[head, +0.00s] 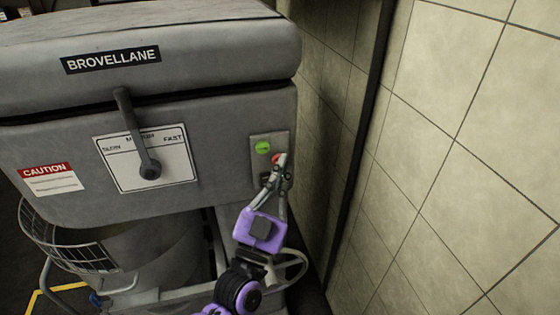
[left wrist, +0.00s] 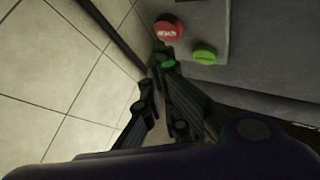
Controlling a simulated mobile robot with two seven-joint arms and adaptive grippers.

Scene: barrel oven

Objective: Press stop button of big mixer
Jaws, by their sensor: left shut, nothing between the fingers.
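The big mixer (head: 215,105) is a large grey machine. A grey button panel (head: 256,180) sits at the right end of its front. The panel carries a green button (head: 262,147) and, to its right, a red stop button (head: 276,159). The left wrist view also shows the red button (left wrist: 168,28) and the green button (left wrist: 205,54). My left gripper (head: 283,168) is shut and empty, with its fingertips at the red button, partly covering it. In the left wrist view the gripper (left wrist: 160,75) appears just below the red button. I cannot tell whether it touches. My right gripper is not in view.
A speed lever (head: 134,135) stands out from the mixer front, left of the panel. A wire bowl guard (head: 62,245) and bowl (head: 160,262) are below. A tiled wall (head: 450,150) is close on the right, with a narrow gap beside the mixer.

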